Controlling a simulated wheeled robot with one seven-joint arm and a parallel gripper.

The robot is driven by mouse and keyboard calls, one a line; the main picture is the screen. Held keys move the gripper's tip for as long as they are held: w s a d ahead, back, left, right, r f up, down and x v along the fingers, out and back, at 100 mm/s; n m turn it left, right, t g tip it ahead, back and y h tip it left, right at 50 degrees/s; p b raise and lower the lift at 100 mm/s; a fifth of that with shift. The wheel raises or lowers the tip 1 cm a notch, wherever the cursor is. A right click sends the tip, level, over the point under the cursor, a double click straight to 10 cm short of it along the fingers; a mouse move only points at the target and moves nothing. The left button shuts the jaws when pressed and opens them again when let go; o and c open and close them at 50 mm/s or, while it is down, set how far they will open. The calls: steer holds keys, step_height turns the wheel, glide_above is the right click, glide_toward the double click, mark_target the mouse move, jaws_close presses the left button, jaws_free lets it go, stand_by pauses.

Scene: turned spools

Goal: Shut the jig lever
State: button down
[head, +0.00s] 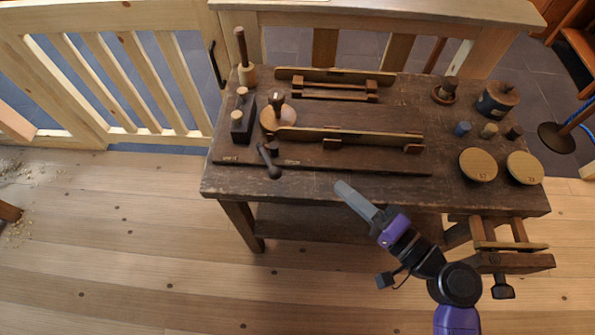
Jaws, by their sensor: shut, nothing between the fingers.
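The jig lever (268,163) is a short dark handle with a round knob, at the front left of the wooden workbench (225,185). Its knob points toward the bench's front edge. It is joined to a small dark block at the front of the jig board (350,157). My gripper (343,188) is shut and empty, with grey fingers and a purple body. In the picture its tips are at the bench's front edge, to the right of the lever and apart from it. Their height above the bench is hard to tell.
A wooden rail (352,136) runs behind the lever. A round-based wooden piece (279,119) and a dark block with pegs (243,120) stand nearby. Two round discs (478,164), small spools and a dark pot (497,98) are at the right.

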mark_target(268, 159)
stand_by(0.3)
steer(key=p+x, duration=0.1)
steer(key=x, duration=0.8)
steer(key=shift+s+a, duration=0.1)
steer(key=a, duration=0.2)
steer(key=a+p, duration=0.1)
steer(key=shift+s+f, duration=0.3)
steer(key=shift+s, duration=0.1)
steer(key=shift+s+a+f, duration=0.15)
steer(key=shift+s+a, duration=0.15)
steer(key=shift+a, duration=0.2)
steer(key=shift+a, duration=0.1)
